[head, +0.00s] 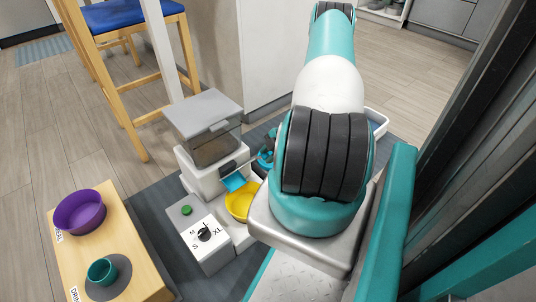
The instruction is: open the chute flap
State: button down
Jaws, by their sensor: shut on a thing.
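A feeder (205,182) with a pale body and a smoky, grey-lidded hopper (210,125) stands on a dark mat near the middle. Its small blue chute flap (234,181) is at the front, under the hopper, and looks tilted outward. My gripper (230,168) reaches in from the right, its dark fingers at the flap's upper edge. It is shut on the flap. My own arm hides much of the wrist, and the exact grip is too small to make out.
A yellow bowl (241,203) sits just below the flap. A dial box (201,235) with a green button stands in front. A wooden stand (95,235) at left bears a purple bowl (80,211) and a teal cup (102,272). A stool (125,60) stands behind.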

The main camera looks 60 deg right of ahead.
jog(key=shift+s+a+f, duration=0.4)
jog(key=shift+s+f, duration=0.15)
jog(key=shift+s, duration=0.05)
jog(key=c, duration=0.8)
grip_release()
jog(key=p+v, duration=0.2)
jog(key=v, duration=0.4)
jog(key=p+v, duration=0.2)
jog(key=v, duration=0.3)
jog(key=w+p+v, duration=0.1)
jog(key=p+v, duration=0.1)
jog(key=v, duration=0.4)
jog(key=shift+s+d+r+p, duration=0.2)
jog(key=shift+d+r+p, duration=0.15)
jog(key=shift+r, duration=0.1)
